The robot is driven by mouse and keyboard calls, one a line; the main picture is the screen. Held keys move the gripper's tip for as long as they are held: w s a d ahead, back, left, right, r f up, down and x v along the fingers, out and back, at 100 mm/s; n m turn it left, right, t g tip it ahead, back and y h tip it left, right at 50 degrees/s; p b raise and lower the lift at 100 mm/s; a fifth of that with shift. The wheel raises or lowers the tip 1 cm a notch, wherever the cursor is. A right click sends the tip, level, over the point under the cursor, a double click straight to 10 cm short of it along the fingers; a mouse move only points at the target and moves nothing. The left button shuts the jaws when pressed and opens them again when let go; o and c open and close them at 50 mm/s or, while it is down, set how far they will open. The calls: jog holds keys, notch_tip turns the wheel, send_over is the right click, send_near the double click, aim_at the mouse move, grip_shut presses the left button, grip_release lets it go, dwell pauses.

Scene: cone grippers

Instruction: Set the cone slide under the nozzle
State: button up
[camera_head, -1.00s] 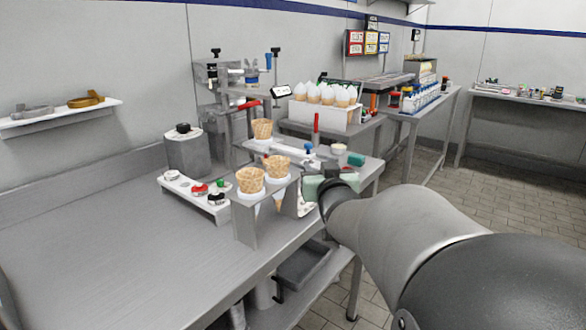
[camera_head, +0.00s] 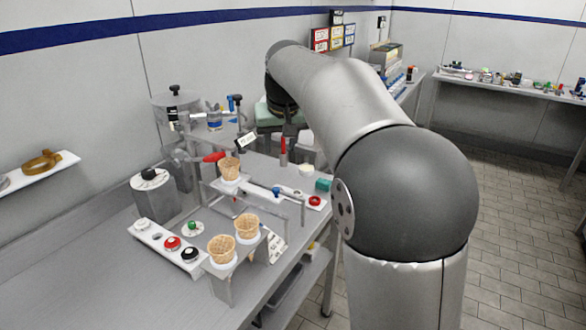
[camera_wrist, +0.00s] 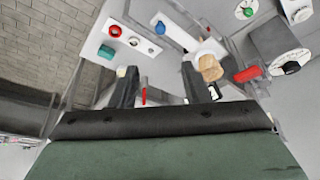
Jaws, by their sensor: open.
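A waffle cone (camera_head: 229,168) stands in a white ring, apparently the cone slide, on the dispenser's raised rails. The cone and ring also show in the wrist view (camera_wrist: 210,68), beyond the right finger. A blue knob (camera_head: 276,190) is to the right along the rails; it shows at the top of the wrist view (camera_wrist: 160,28). The nozzle is not clearly visible. My gripper (camera_wrist: 160,82) is open and empty, its two dark fingers apart. In the head view it is raised behind the slide, its fingertips not clear.
Two cones (camera_head: 222,249) stand in a metal stand at the front. A plate with red, white and black knobs (camera_head: 172,243) lies to its left. A red handle (camera_head: 214,157) sticks out near the slide cone. A red upright handle (camera_head: 283,150) stands farther back.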

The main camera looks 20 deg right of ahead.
aim_at(276, 188)
jog(key=x, duration=1.7)
jog(key=shift+f+p, duration=0.2)
jog(key=shift+p, duration=0.1)
